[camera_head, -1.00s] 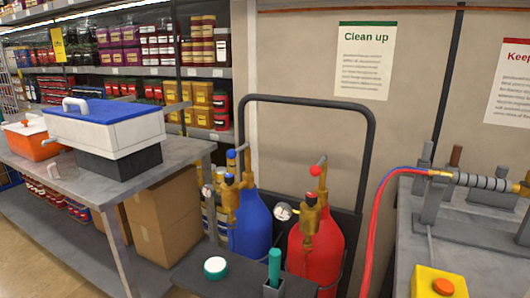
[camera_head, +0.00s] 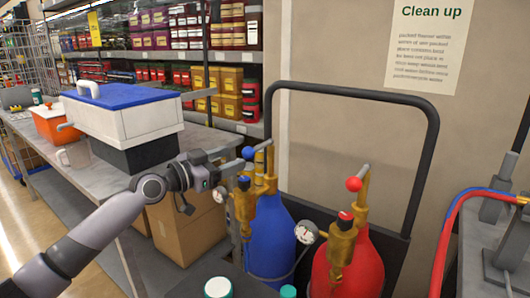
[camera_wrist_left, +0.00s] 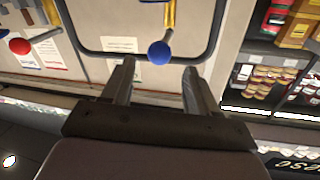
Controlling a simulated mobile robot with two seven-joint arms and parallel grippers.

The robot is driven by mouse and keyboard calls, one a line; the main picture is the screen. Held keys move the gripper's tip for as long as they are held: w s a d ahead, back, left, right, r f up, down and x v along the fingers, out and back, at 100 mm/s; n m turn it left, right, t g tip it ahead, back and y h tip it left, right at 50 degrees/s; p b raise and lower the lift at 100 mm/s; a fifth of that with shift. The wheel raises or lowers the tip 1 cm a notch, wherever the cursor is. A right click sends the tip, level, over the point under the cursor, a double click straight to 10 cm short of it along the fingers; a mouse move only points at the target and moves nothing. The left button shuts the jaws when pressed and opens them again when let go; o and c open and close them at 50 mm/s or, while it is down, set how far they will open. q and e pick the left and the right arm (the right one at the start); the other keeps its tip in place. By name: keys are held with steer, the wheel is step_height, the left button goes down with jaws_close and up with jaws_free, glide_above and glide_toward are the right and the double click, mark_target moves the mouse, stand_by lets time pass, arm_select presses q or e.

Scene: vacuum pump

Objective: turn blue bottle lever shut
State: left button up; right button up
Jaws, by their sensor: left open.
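The blue bottle (camera_head: 268,238) stands upright on the cart, with a brass valve (camera_head: 266,183) on top. Its lever ends in a blue ball (camera_head: 248,153), which also shows in the left wrist view (camera_wrist_left: 159,53). My left gripper (camera_head: 231,161) reaches in from the left at the height of the ball. In the left wrist view, its two fingers are apart and empty, and the ball appears between and just past the fingertips (camera_wrist_left: 158,68). I cannot tell whether they touch it. My right gripper is not in view.
The red bottle (camera_head: 352,265) with a red ball lever (camera_head: 354,184) stands right of the blue one. A gauge (camera_head: 305,231) sits between them. The black cart handle (camera_head: 350,92) arches behind. A white box with a blue lid (camera_head: 122,117) stands on the left table.

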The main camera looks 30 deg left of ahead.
mark_target(243, 155)
arm_select(q)
steer(key=shift+w+d+r, duration=0.15)
steer(key=shift+w, duration=0.35)
steer(key=shift+f+p+x, duration=0.1)
steer(key=shift+p+x, duration=0.3)
steer(key=shift+x, duration=1.05)
steer(key=shift+f+p+x, duration=0.15)
steer(key=shift+p+x, duration=0.25)
steer(key=shift+x, duration=1.05)
steer(key=shift+s, duration=0.1)
jaws_close()
